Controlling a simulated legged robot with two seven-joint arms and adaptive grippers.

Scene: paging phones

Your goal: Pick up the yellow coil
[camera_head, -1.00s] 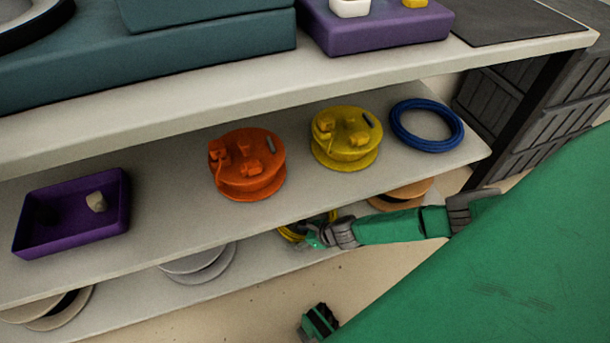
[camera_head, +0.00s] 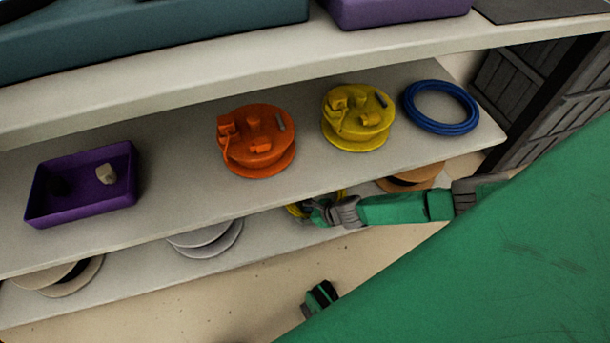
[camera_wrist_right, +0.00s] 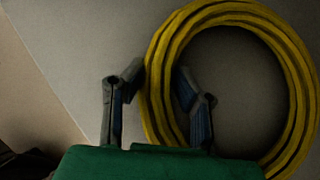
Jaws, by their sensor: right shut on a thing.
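The yellow coil (camera_head: 295,211) lies at the front edge of the lower shelf, mostly hidden under the middle shelf and behind my right gripper (camera_head: 312,209). In the right wrist view the yellow coil (camera_wrist_right: 290,62) is a large ring on a pale surface. The left part of its ring passes between the two fingers of my right gripper (camera_wrist_right: 157,80), which is shut on it. I cannot tell whether the coil is lifted off the shelf. My left gripper is not in view.
The middle shelf (camera_head: 180,165) overhangs the coil; it holds a purple tray (camera_head: 85,205), an orange reel (camera_head: 258,140), a yellow reel (camera_head: 358,118) and a blue coil (camera_head: 440,107). Grey (camera_head: 210,238) and tan (camera_head: 412,178) reels sit on the lower shelf, either side of my gripper.

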